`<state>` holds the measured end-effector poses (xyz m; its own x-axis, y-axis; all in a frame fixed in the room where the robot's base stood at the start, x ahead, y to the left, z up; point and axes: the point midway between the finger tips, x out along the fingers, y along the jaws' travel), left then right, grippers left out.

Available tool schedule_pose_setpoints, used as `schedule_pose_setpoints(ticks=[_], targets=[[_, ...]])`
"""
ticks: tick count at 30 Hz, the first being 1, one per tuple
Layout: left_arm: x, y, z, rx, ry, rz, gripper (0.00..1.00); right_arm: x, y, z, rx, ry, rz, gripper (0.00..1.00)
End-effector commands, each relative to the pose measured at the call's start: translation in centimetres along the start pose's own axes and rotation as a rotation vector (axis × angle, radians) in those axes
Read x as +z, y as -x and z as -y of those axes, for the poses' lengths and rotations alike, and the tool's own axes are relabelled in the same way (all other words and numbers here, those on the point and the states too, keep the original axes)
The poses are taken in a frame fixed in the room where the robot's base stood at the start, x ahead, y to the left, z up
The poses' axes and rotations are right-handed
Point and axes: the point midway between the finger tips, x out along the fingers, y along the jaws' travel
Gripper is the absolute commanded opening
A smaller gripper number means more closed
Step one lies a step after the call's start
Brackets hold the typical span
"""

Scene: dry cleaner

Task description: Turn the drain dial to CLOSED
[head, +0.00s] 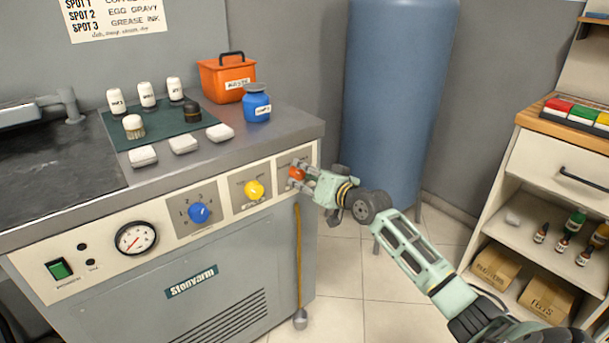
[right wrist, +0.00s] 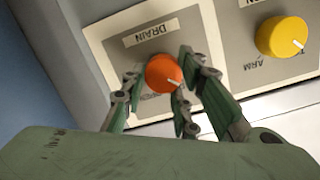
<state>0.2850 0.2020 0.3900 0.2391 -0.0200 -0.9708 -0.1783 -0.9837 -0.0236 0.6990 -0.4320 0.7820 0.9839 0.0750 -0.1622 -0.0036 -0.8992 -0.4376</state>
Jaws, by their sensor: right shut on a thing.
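The drain dial is an orange-red knob (head: 296,173) on the right end of the machine's front panel. It also shows in the right wrist view (right wrist: 163,73), under a label (right wrist: 149,35) reading DRAIN that appears upside down. The dial's other position lettering is too small or covered to read. My right gripper (head: 303,174) has its fingers on both sides of the knob; it also shows in the right wrist view (right wrist: 160,85), shut on the knob. My left gripper is not in view.
A yellow knob (head: 254,190) and a blue knob (head: 199,212) sit left of the drain dial. A blue tank (head: 400,90) stands behind my right arm. A shelf unit (head: 560,160) with bottles and boxes is at the right.

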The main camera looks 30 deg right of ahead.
Motion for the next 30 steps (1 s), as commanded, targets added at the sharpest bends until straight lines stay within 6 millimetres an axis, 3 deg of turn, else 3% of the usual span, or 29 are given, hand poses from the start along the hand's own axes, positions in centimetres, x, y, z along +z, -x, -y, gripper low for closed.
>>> schedule_pose_setpoints(ticks=[1, 5, 6, 10, 23, 30], targets=[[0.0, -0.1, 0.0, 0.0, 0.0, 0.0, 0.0, 0.9, 0.0, -0.5, 0.01, 0.003, 0.019, 0.01], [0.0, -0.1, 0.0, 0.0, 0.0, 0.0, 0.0, 0.9, 0.0, -0.5, 0.01, 0.003, 0.018, 0.01], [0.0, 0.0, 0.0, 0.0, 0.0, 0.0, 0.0, 0.9, 0.0, -0.5, 0.01, 0.003, 0.018, 0.3], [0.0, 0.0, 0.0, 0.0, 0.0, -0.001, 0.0, 0.9, 0.0, -0.5, 0.009, 0.002, 0.018, 0.41], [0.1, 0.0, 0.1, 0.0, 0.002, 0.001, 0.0, 0.5, 0.1, -0.2, 0.005, 0.0, 0.01, 0.41], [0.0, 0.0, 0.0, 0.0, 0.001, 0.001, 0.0, 0.5, 2.8, -0.2, 0.004, 0.002, 0.01, 0.41]])
